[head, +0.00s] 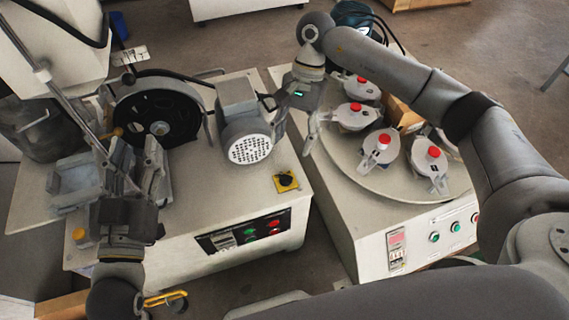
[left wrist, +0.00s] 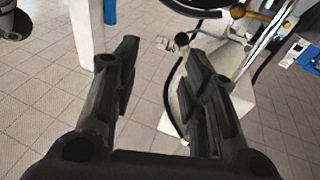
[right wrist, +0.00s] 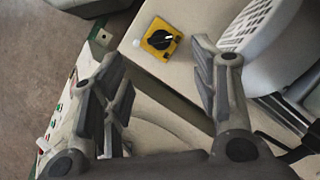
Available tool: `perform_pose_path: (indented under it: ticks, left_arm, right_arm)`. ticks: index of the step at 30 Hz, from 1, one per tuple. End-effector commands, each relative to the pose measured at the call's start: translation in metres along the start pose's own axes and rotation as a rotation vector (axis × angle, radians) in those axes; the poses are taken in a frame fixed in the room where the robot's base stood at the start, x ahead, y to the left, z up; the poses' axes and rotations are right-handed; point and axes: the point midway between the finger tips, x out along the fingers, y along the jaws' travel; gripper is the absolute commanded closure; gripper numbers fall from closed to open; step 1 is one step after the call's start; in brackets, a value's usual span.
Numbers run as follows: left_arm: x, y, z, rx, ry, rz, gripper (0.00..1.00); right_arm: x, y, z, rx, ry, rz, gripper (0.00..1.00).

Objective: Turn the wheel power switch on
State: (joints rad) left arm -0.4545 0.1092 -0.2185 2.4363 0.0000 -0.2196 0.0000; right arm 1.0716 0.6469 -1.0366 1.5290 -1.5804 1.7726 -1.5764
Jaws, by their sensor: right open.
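A black rotary switch on a yellow plate (head: 286,181) sits on the top of the wheel machine (head: 230,200), near its right edge. The black wheel (head: 157,112) stands at the machine's back left. My left gripper (head: 136,145) is open and empty over the machine's left side; its fingers show apart in the left wrist view (left wrist: 160,65).
A grey motor (head: 248,135) with a perforated cover stands close to my right gripper. The machine's front panel (head: 250,230) has green and red buttons. A second machine with a round plate (head: 370,185) and several red-knobbed fixtures stands at right, across a narrow gap.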

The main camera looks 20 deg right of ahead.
Motion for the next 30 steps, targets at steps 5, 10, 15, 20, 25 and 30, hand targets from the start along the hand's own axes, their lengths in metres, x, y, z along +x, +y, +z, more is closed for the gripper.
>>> perform_pose_path:
  ticks: [5,10,15,20,25,30]
  left_arm:
    - [0.000,0.003,-0.022,-0.004,0.131,0.007,0.60]
    - [-0.004,0.006,-0.046,-0.009,0.267,0.014,0.60]
    - [-0.011,0.009,-0.066,-0.014,0.383,0.019,0.60]
    - [-0.016,0.010,-0.079,-0.017,0.456,0.022,0.60]
    - [-0.019,0.010,-0.084,-0.018,0.487,0.024,0.60]
    - [-0.019,0.011,-0.085,-0.018,0.490,0.024,0.60]
  right_arm:
    - [0.030,0.000,0.000,0.001,-0.002,0.002,0.45]
    - [0.057,0.000,0.000,0.000,-0.003,0.002,0.45]
    - [0.078,0.000,0.000,0.001,-0.003,0.001,0.45]
    - [0.090,0.000,0.000,0.000,-0.002,-0.001,0.45]
    - [0.096,0.000,0.001,0.000,-0.002,-0.001,0.45]
    - [0.096,0.000,0.001,0.000,-0.002,-0.001,0.45]
